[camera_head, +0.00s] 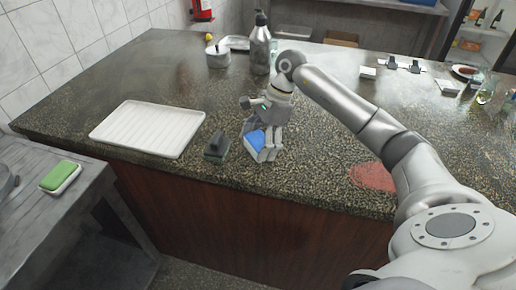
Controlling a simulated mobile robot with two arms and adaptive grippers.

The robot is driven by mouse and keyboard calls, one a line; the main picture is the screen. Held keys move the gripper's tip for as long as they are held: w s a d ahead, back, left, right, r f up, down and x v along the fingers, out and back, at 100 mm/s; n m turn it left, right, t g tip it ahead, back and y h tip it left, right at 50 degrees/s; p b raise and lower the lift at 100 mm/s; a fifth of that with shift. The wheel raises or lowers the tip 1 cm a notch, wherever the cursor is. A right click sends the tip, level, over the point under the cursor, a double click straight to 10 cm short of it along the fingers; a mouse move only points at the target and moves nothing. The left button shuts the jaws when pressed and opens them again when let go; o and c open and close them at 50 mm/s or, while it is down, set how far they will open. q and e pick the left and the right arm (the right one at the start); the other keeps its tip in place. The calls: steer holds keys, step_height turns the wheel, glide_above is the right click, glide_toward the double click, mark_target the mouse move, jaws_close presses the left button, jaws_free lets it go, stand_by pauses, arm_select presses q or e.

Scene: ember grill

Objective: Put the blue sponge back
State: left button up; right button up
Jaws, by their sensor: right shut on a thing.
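The blue sponge (256,140) is at the front part of the dark speckled counter (320,165), with a pale side showing at its right. My right gripper (262,147) reaches down over it from above and is shut on it. Its fingers hide part of the sponge, and I cannot tell whether the sponge touches the counter. My left gripper is not in view.
A dark scrubber (217,146) stands just left of the sponge, and a white ribbed tray (150,129) lies further left. A green sponge (60,177) lies on the lower grey side table (85,200). A bottle (260,50) and a pot (217,56) stand behind.

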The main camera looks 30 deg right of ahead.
step_height(320, 180, down, 2)
steer(key=shift+f+p, duration=0.2)
steer(key=shift+p, duration=0.35)
steer(key=shift+f, duration=0.25)
steer(key=shift+f+b, duration=0.2)
steer(key=shift+b, duration=0.1)
steer(key=o, duration=1)
steer(key=shift+c, duration=0.2)
steer(key=shift+r, duration=0.1)
